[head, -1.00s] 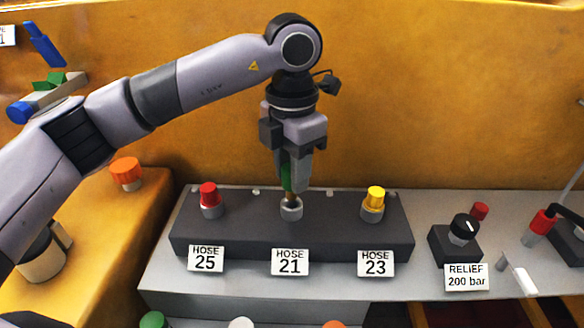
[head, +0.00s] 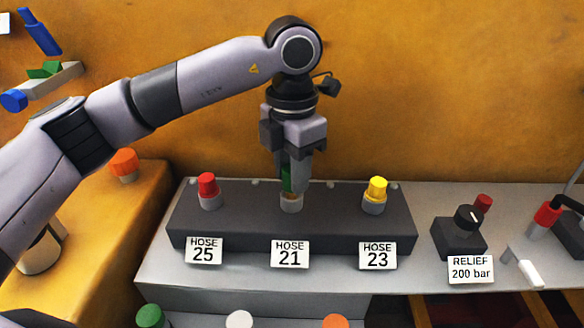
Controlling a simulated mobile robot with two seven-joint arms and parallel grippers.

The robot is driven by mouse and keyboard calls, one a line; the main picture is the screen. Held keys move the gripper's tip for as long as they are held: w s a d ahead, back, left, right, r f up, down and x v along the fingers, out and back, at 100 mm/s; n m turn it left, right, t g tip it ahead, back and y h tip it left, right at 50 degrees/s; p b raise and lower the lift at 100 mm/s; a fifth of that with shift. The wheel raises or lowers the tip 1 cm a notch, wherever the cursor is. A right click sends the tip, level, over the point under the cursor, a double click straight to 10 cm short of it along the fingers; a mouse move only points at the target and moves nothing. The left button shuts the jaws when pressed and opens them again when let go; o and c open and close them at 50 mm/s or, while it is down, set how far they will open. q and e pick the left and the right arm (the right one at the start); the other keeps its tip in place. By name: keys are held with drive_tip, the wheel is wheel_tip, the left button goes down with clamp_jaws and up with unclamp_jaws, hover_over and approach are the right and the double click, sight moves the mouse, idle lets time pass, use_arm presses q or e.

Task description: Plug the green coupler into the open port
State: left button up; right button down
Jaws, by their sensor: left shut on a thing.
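My left gripper (head: 291,184) is shut on the green coupler (head: 287,178), which shows only in part between the fingers. The gripper points straight down over the middle port (head: 291,204), behind the label HOSE 21. The coupler's lower end is at the port's mouth, and the tip is hidden there, so I cannot tell how deep it sits. The port block (head: 230,225) also carries a red coupler (head: 207,186) in the HOSE 25 port and a yellow coupler (head: 377,189) in the HOSE 23 port. My right gripper is not in view.
A relief knob (head: 467,220) on a dark box stands right of the block, with a red-capped fitting (head: 547,214) beyond it. An orange cap (head: 124,163) stands at left. Several caps, including a green one (head: 150,316), show below. The orange wall rises behind.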

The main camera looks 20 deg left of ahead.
use_arm(q)
drive_tip(key=shift+f+b, duration=0.3)
drive_tip(key=shift+f, duration=0.2)
drive_tip(key=shift+f, duration=0.25)
drive_tip(key=o, duration=1.1)
drive_tip(key=shift+o, duration=0.2)
drive_tip(key=shift+r, duration=0.15)
